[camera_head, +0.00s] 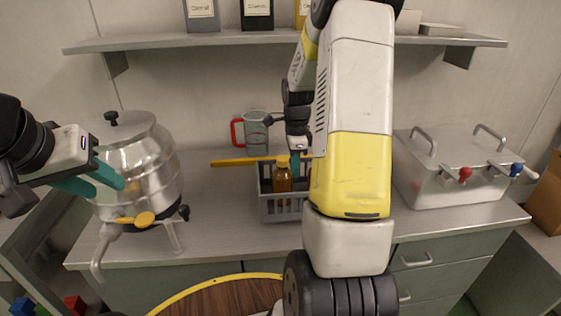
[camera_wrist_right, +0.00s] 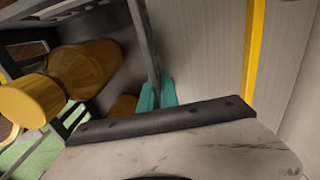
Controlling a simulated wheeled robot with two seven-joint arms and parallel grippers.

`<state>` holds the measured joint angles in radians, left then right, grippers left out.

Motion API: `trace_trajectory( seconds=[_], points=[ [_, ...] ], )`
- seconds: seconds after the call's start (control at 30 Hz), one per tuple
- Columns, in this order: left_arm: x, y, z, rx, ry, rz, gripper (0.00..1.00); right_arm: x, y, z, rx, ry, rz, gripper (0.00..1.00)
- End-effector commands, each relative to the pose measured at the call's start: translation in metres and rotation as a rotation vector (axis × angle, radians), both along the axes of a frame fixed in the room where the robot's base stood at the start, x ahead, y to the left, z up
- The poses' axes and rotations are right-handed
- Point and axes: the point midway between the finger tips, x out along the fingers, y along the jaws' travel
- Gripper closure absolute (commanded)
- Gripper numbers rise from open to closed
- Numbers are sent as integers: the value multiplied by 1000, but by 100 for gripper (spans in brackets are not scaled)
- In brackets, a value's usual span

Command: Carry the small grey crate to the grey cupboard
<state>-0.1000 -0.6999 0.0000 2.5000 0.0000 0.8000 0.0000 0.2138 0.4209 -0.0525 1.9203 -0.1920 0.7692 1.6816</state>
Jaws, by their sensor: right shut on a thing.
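The small grey crate (camera_head: 282,209) is at the middle of the metal counter; whether it rests on it or hangs just above, I cannot tell. An amber bottle (camera_head: 282,183) with a yellow cap stands in it. My right gripper (camera_head: 297,166) reaches down at the crate, partly hidden by my arm. In the right wrist view its teal fingertips (camera_wrist_right: 157,94) are shut on the crate's rim (camera_wrist_right: 143,40). My left gripper (camera_head: 92,181) is open and empty, in front of the steel urn. No cupboard is clearly identifiable; grey-green drawers (camera_head: 440,272) are below the counter.
The steel urn (camera_head: 140,160) stands left and a lidded steel box (camera_head: 450,165) with red and blue taps stands right. A jug with a red handle (camera_head: 255,130) and a yellow stick (camera_head: 242,162) are close to the crate. A shelf (camera_head: 240,38) runs above. A round brown tabletop (camera_head: 225,298) is in front.

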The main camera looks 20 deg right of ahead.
Motion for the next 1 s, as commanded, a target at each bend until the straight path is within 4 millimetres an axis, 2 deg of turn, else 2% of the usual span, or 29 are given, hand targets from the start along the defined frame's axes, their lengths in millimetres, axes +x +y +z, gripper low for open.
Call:
trace_trajectory(
  seconds=[0.27,0.67,0.7,0.77,1.0],
  points=[
    [0,0,0,0,0,0,64,-1,0,-31,1,3,0,100],
    [0,0,0,0,0,0,64,0,0,-34,0,0,1,100],
    [0,0,0,0,0,0,64,-1,0,-35,0,0,0,87],
    [0,0,0,0,0,0,64,-1,0,-35,0,1,0,75],
    [0,0,0,0,0,0,64,-1,0,-35,0,1,0,73]
  ],
)
